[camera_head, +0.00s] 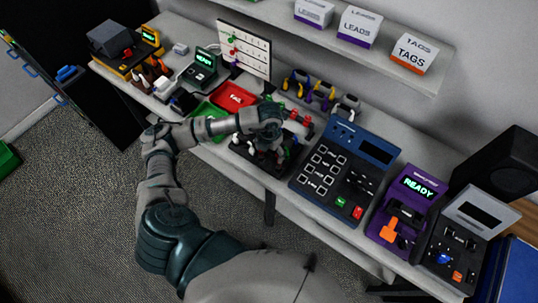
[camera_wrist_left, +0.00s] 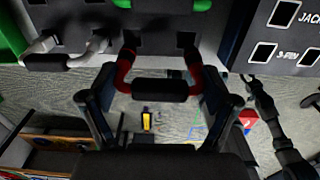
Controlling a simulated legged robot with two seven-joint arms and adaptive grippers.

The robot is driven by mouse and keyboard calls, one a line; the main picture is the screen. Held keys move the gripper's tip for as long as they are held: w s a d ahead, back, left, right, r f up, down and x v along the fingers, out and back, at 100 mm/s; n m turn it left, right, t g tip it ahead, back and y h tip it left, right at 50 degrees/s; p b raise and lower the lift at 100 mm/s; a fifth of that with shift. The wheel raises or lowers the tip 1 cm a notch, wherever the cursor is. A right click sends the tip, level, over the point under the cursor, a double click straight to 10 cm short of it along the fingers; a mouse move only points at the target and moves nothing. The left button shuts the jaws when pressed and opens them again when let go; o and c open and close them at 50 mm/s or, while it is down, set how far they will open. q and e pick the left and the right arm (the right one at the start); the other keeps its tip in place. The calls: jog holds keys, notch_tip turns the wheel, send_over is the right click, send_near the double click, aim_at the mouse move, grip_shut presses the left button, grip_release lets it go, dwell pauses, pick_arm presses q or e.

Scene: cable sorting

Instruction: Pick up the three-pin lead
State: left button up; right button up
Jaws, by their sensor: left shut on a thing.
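My left gripper (camera_wrist_left: 160,102) is closed from both sides on a red lead (camera_wrist_left: 123,72) in the left wrist view. The lead is bent in a U, with a black sleeve (camera_wrist_left: 160,90) across its middle. Its two ends reach up to a dark rack (camera_wrist_left: 158,43); I cannot tell whether they are still seated in it. No label on the lead shows, so its pin count cannot be read. In the head view my left arm reaches over the black rack (camera_head: 243,151) at the table's front edge and hides the fingertips (camera_head: 268,150).
A grey-white lead (camera_wrist_left: 70,52) and a green lead (camera_wrist_left: 165,5) sit close by on the rack. A blue tester (camera_head: 345,170) with several sockets stands right of it. Red (camera_head: 234,97) and green (camera_head: 204,112) trays lie to the left. A purple device (camera_head: 405,210) reads READY.

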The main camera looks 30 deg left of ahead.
pick_arm(q)
jog(key=s+d+r, duration=0.2)
jog(key=s+d, duration=0.2)
jog(key=s, duration=0.2)
jog(key=s+d+r, duration=0.2)
jog(key=s+d, duration=0.2)
jog(key=s, duration=0.3)
jog(key=shift+s+r+b, duration=0.15)
jog(key=shift+s+b, duration=0.15)
pick_arm(e)
jog(key=shift+d+f, duration=0.4)
jog(key=shift+d, duration=0.1)
